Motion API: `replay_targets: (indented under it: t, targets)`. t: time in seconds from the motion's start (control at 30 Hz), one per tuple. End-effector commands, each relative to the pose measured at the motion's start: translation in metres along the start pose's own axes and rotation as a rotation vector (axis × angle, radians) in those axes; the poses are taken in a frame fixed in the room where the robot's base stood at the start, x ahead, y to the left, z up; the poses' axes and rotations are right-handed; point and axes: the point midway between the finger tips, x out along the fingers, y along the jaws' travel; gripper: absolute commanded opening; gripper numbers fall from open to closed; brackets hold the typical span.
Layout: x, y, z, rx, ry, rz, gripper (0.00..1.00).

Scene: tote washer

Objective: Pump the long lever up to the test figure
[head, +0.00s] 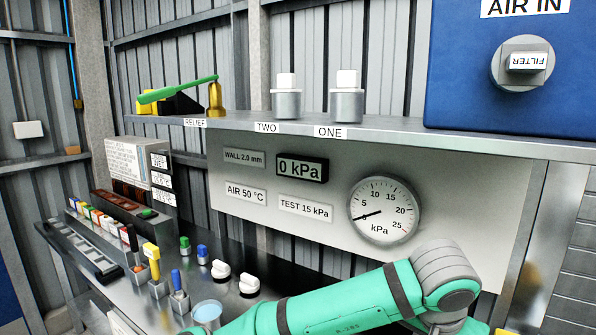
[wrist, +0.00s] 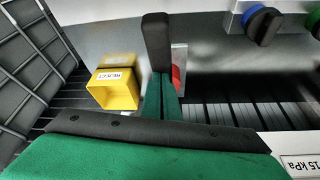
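The long green lever (head: 178,90) lies slightly tilted on the shelf at the upper left, its right end higher, beside a brass fitting (head: 215,98). The digital display (head: 301,168) reads 0 kPa, and the round dial's (head: 384,211) needle points near 0. A plate (head: 305,206) reads TEST 15 kPa. My gripper (wrist: 157,42) shows in the wrist view with its fingers together and nothing seen between them. It is outside the head view, where my green arm crosses the bottom. The lever does not show in the wrist view.
Two white-topped weights marked TWO (head: 286,98) and ONE (head: 346,97) stand on the shelf, right of the lever. A blue AIR IN box (head: 470,70) stands at the right. A yellow REJECT box (wrist: 113,88) is left of my fingers; small switches crowd the lower bench.

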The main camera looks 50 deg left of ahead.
Motion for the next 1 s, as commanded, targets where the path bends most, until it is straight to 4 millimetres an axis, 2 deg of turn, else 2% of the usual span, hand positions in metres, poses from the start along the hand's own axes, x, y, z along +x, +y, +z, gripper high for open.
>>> replay_targets:
  t: [0.27, 1.0]
  targets:
    - [0.004, 0.0, 0.002, 0.0, -0.001, 0.0, 0.0]
    - [0.039, 0.0, 0.017, 0.0, -0.001, 0.002, 0.0]
